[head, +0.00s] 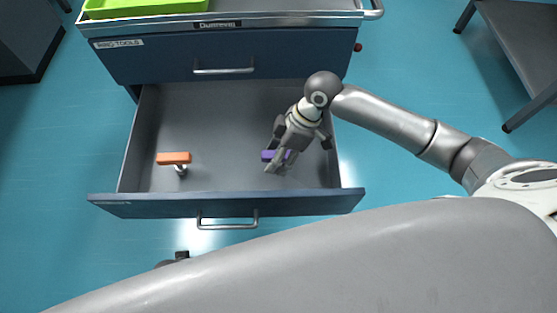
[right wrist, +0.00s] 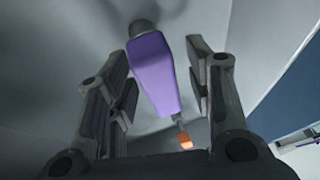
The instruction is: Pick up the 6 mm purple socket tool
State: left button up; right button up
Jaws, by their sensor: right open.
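The purple socket tool (head: 268,155) lies in the right part of the open drawer, partly hidden by my right gripper in the head view. My right gripper (head: 277,166) is open and hangs over the tool inside the drawer. In the right wrist view the purple handle (right wrist: 152,72) shows between the two open fingers (right wrist: 160,95), with grey drawer floor around it. I cannot tell whether the fingers touch it. My left gripper is not in view.
An orange-handled tool (head: 174,158) stands in the left part of the drawer (head: 215,120). The drawer's front wall (head: 150,207) and side walls surround the gripper. The cabinet (head: 280,55) is behind, with a green tray (head: 140,7) on top. The drawer's middle is clear.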

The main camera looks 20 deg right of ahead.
jog(key=shift+c, duration=0.2)
grip_shut()
jog(key=shift+r, duration=0.15)
